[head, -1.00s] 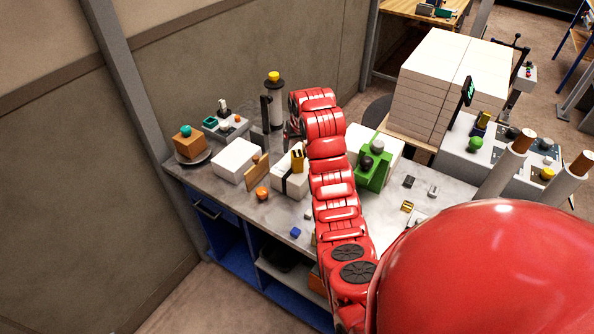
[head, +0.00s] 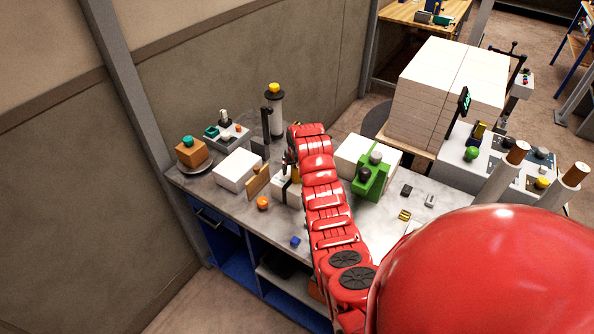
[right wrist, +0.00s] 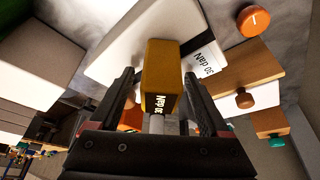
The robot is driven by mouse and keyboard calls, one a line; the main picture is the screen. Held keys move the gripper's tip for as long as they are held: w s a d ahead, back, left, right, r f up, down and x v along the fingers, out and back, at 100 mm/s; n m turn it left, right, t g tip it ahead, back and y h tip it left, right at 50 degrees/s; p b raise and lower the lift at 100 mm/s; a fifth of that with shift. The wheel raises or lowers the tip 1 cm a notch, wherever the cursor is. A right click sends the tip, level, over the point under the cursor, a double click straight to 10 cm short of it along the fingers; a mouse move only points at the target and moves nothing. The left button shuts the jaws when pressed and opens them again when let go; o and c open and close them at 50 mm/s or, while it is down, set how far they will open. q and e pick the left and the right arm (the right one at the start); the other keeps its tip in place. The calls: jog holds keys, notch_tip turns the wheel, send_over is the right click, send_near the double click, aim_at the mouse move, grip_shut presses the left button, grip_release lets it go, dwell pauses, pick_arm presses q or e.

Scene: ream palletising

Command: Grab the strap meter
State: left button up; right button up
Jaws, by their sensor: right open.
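The strap meter is a gold block marked "30 daN" (right wrist: 162,68). In the right wrist view it lies between the dark fingers of my right gripper (right wrist: 160,82), which are open with one on each side of it. Whether a finger touches it is unclear. In the head view the meter (head: 295,173) shows as a small gold patch on the strapped white ream (head: 283,187), partly hidden by my red arm. My right gripper (head: 288,162) is just above that ream, mostly hidden. My left gripper is not in view.
A white ream (head: 237,170) and an upright wooden board (head: 258,182) stand left of the strapped ream. An orange knob (head: 262,203) lies near the front edge. A green device (head: 371,180) stands to the right. A black post (head: 267,127) stands behind.

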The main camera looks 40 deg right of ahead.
grip_shut()
jog(key=shift+r, duration=0.1)
dwell(0.4)
